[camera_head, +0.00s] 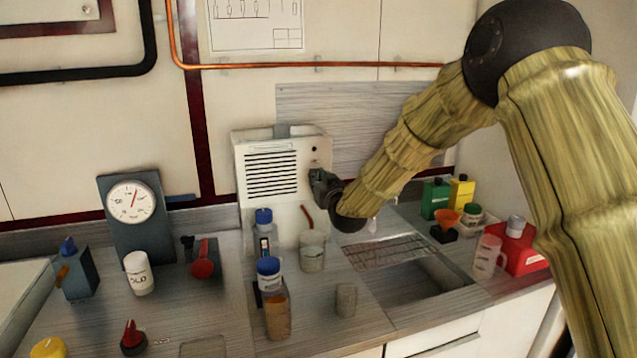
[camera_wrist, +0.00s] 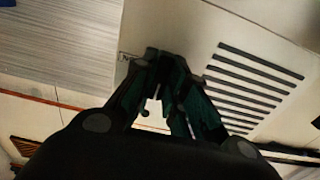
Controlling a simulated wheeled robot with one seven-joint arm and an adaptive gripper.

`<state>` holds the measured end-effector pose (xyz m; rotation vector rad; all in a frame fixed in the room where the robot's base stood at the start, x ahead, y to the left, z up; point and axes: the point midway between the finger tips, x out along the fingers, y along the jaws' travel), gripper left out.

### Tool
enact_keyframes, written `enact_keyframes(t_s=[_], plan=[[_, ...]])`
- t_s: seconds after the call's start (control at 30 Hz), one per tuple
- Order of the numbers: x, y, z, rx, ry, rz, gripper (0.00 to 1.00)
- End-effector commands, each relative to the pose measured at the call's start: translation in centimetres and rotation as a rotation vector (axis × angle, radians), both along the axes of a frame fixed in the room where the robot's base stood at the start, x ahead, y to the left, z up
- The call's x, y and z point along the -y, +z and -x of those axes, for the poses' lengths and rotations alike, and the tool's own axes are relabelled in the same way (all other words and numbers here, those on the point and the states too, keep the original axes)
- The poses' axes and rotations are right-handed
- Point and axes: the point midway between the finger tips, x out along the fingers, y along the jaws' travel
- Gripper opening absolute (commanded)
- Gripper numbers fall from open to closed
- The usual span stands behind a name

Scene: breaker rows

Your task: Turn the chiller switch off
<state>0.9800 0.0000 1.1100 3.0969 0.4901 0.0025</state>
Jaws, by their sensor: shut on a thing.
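The chiller looks to be the white box (camera_head: 270,146) with a black slotted grille, standing at the back of the counter. Its grille and white front (camera_wrist: 202,42) also show in the wrist view. My gripper (camera_head: 318,178) is at the right side of the box's front, below two small dark dots. In the wrist view my gripper (camera_wrist: 166,60) has its fingertips close together against the front panel, beside the grille. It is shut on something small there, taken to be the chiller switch. The fingers hide the switch, so its position cannot be told.
A round gauge (camera_head: 132,201) stands at left. Bottles, including a blue-capped one (camera_head: 269,268), and a glass beaker (camera_head: 312,250) stand before the box. A copper pipe (camera_head: 330,65) crosses the wall.

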Motion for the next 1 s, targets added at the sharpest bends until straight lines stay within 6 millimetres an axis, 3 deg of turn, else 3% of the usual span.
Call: enact_keyframes(t_s=[0.43, 0.47, 0.57, 1.0], plan=[[-0.01, -0.21, 0.05, 0.0, 0.001, 0.01, 0.0], [-0.01, -0.22, 0.05, 0.0, 0.001, 0.01, 0.18], [-0.02, -0.19, 0.04, 0.0, 0.001, 0.01, 0.36], [0.22, -0.09, 0.71, 0.001, 0.0, 0.009, 0.36]])
